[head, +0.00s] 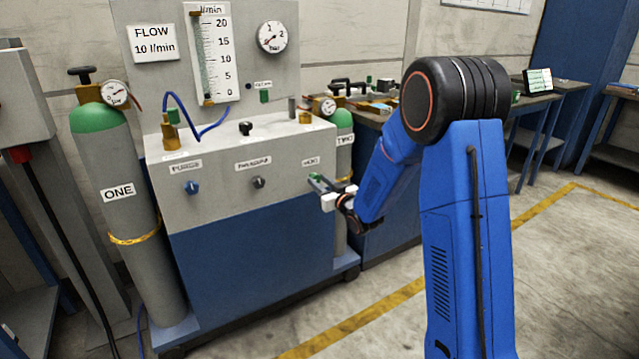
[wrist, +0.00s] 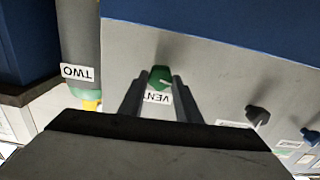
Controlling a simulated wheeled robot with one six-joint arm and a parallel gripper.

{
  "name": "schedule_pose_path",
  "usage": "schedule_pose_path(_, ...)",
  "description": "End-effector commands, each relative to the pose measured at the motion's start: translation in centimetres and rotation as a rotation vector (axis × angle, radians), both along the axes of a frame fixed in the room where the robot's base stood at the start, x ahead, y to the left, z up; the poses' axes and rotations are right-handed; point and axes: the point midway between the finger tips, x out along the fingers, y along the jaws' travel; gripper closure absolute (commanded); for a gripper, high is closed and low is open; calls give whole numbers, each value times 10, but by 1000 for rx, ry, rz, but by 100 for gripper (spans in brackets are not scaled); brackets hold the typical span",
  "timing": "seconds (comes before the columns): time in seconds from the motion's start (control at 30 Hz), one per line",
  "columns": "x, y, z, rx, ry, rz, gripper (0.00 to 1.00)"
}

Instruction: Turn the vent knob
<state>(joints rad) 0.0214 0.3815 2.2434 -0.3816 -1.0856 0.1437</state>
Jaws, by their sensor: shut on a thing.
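The green vent knob (wrist: 160,75) sits on the front of the grey panel, with its VENT label upside down beside it in the wrist view. My gripper (wrist: 159,88) has one finger on each side of the knob and is shut on it. In the head view my gripper (head: 316,181) is at the right end of the panel (head: 225,205), just below the VENT label. Only a little green of the vent knob (head: 314,176) shows there, the rest hidden by the fingers.
A blue knob (head: 192,187) and a dark grey knob (head: 258,182) sit left of the vent knob on the same panel. Cylinder ONE (head: 128,215) stands at the left, and cylinder TWO (head: 343,150) stands close behind my gripper. The floor at right is open.

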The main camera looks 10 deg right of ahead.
Motion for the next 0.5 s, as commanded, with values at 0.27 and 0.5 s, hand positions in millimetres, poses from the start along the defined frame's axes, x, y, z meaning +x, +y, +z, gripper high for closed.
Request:
schedule_pose_path(0.27, 0, -1, 0, 246, 81, 0, 92)
schedule_pose_path(0.5, 0, -1, -1, 462, 151, 0, 92)
